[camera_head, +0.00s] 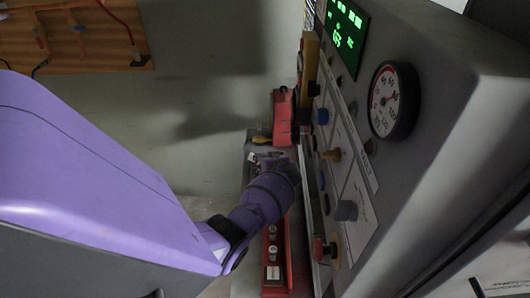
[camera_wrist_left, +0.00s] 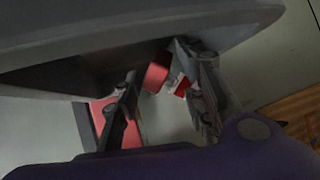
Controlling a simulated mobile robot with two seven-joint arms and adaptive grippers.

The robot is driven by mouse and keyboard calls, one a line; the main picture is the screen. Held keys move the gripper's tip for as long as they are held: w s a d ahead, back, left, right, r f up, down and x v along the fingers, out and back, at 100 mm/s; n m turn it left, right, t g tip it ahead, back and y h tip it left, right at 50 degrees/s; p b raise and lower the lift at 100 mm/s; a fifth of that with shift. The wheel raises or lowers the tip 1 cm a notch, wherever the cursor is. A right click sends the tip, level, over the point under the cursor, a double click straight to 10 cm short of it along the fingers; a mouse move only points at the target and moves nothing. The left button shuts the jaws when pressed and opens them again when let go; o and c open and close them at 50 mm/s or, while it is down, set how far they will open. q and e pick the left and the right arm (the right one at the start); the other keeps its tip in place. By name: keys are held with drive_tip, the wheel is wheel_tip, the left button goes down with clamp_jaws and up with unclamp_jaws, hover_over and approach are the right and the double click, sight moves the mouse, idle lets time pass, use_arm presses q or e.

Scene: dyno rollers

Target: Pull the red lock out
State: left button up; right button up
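A red block-like part (camera_head: 283,118), which looks like the red lock, sits beside the grey machine's panel in the head view. In the left wrist view a red part (camera_wrist_left: 155,77), with a smaller red and white piece beside it, shows between and beyond the fingers. My left gripper (camera_wrist_left: 163,73) has its two dark fingers spread apart, with a gap between them. In the head view my purple left arm reaches in from the left and its wrist is just below the red part; the fingers are mostly hidden. I cannot tell whether they touch it. My right gripper is not in view.
The grey machine (camera_head: 470,120) with a gauge (camera_head: 393,100), knobs and a green display (camera_head: 344,35) stands close on the right. A red strip with buttons (camera_head: 274,255) lies below my wrist. A wooden board with wires (camera_head: 75,45) hangs at the upper left.

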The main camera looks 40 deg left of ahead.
use_arm(q)
drive_tip(key=shift+v, duration=3.75)
